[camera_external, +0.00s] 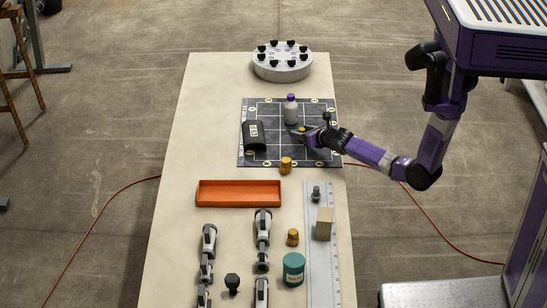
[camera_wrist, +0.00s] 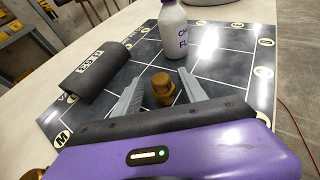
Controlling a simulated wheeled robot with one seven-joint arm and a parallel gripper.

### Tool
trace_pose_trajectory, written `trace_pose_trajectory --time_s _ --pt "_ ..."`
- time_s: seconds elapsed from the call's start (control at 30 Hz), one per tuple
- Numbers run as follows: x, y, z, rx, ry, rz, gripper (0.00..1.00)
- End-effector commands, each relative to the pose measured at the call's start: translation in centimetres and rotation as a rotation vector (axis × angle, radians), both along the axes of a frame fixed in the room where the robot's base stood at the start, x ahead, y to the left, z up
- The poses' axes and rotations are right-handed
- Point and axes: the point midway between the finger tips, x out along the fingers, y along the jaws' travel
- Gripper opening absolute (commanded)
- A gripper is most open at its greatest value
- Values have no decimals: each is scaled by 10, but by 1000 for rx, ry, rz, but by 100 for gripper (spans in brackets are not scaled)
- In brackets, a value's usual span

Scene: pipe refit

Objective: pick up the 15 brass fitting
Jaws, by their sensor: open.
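A brass fitting (camera_wrist: 162,89) stands on the dark gridded mat (camera_external: 262,109). In the wrist view it shows between the two grey fingers of my gripper (camera_wrist: 160,77), which are open with a gap on both sides. In the external view my gripper (camera_external: 302,131) is low over the right part of the mat, with a bit of brass at its tips. I cannot read a 15 on any fitting. A second brass fitting (camera_external: 286,165) stands at the mat's near edge. A third brass fitting (camera_external: 293,237) stands nearer on the table.
A white bottle with a purple cap (camera_external: 291,110) stands just beyond the fitting. A black labelled cylinder (camera_external: 254,135) lies to the left. An orange tray (camera_external: 239,205), a steel ruler (camera_external: 323,270), a teal jar (camera_external: 293,270) and a tan block (camera_external: 324,223) are nearer.

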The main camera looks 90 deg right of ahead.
Motion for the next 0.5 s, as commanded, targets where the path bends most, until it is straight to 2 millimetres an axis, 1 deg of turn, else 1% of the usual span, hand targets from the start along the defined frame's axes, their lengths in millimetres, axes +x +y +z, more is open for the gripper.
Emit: trace_pose_trajectory --time_s 0.03,0.1,0.2,0.3,0.5 --pt "3 -8 -2 -1 0 -1 49" --pt "7 -16 -6 -1 0 -2 49" --pt "15 -25 -12 -2 0 0 49" --pt "19 -30 -13 -2 -3 1 49" --pt "19 -30 -14 0 -3 0 49"
